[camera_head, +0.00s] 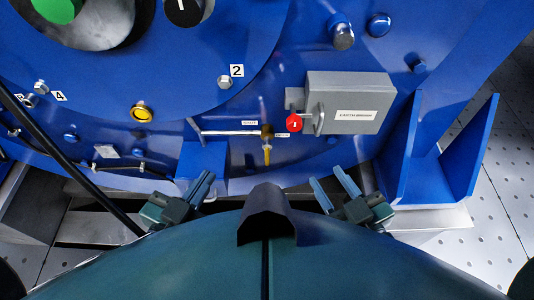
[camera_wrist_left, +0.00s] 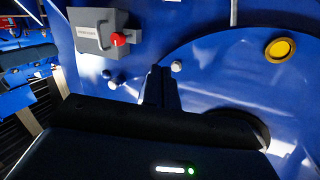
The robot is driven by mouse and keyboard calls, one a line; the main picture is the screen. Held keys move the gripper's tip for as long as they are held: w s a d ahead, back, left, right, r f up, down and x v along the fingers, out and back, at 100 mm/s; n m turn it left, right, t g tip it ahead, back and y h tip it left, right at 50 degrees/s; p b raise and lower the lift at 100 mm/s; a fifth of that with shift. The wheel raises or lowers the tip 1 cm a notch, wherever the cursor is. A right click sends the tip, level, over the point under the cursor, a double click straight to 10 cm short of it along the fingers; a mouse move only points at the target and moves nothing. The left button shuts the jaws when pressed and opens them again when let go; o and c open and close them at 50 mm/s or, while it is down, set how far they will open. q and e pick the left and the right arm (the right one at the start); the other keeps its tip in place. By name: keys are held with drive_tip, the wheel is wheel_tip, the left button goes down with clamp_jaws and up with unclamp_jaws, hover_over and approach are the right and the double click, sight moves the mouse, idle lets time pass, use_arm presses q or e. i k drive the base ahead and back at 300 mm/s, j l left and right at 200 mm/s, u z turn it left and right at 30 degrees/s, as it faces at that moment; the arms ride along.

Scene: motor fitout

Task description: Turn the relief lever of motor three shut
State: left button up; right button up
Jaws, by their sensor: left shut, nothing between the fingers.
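A small brass valve with a yellow lever (camera_head: 267,152) is on the blue motor housing in the head view. The lever points straight down. I cannot tell whether this is the relief lever of motor three, and I read no number three. My left gripper (camera_head: 208,180) is shut and empty, low and to the left of the lever, apart from it. It also shows as dark fingers in the left wrist view (camera_wrist_left: 160,72), in front of the blue housing. My right gripper (camera_head: 332,182) is open and empty, low and to the right of the lever.
A grey box (camera_head: 375,102) marked "EARTH BRUSH" with a red knob (camera_head: 294,123) is right of the lever. A yellow-ringed port (camera_head: 142,113) is to the left. A blue bracket (camera_head: 440,160) stands at the right. A black cable (camera_head: 72,165) crosses the left side.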

sight(267, 146)
drive_tip(key=k+z, duration=0.35)
drive_tip(key=k+l+z, duration=0.1)
drive_tip(key=k+z, duration=0.25)
drive_tip(key=k+l+z, duration=0.15)
drive_tip(key=k+z, duration=0.2)
